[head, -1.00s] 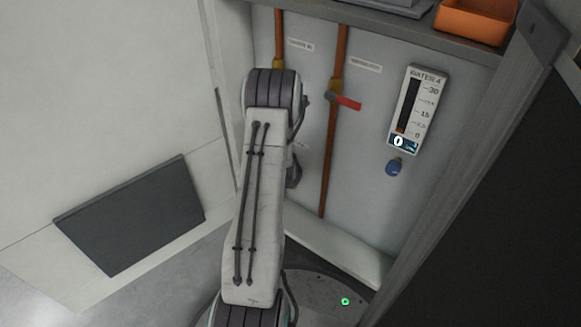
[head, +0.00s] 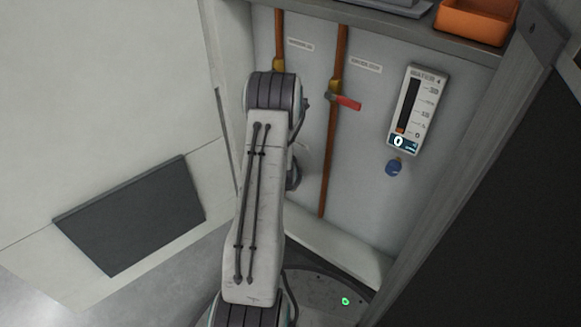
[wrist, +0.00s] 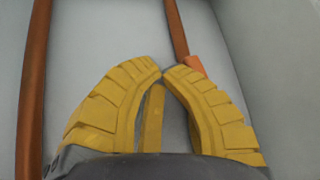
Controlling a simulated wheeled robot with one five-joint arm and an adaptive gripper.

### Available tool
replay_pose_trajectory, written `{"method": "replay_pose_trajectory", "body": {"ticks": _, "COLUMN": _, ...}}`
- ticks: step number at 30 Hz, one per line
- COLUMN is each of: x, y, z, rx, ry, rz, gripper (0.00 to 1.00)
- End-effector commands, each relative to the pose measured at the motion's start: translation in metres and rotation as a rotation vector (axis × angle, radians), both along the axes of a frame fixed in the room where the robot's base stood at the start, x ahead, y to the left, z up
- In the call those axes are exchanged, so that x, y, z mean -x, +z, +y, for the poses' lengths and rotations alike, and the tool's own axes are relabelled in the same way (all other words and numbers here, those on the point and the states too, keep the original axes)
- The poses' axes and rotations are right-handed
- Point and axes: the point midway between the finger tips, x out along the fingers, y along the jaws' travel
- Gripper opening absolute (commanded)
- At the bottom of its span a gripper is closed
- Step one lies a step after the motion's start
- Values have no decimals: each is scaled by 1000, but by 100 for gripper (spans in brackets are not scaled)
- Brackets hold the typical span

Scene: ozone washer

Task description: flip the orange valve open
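The orange-red valve lever (head: 347,102) sticks out to the right from the right-hand copper pipe in the head view, just below a brass fitting (head: 337,87). In the wrist view, an orange piece that looks like the lever (wrist: 190,65) shows just beyond the right fingertip, partly hidden by that finger. My gripper (wrist: 162,71) has yellow ribbed fingers with the tips almost together, and nothing is visibly held. I cannot tell whether the right finger touches the lever. In the head view my arm hides most of the gripper.
A second copper pipe (head: 279,35) runs down on the left and also shows in the wrist view (wrist: 33,90). A gauge (head: 416,105) and a blue knob (head: 393,167) are on the panel to the right. A shelf above holds an orange bin (head: 474,20). A grey post bounds the right side.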

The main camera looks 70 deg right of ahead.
Motion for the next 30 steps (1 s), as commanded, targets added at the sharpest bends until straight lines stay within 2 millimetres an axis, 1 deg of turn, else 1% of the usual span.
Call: {"method": "replay_pose_trajectory", "body": {"ticks": 30, "x": 0, "y": -9, "z": 0, "rx": -1, "ry": 0, "rz": 0, "gripper": 0}}
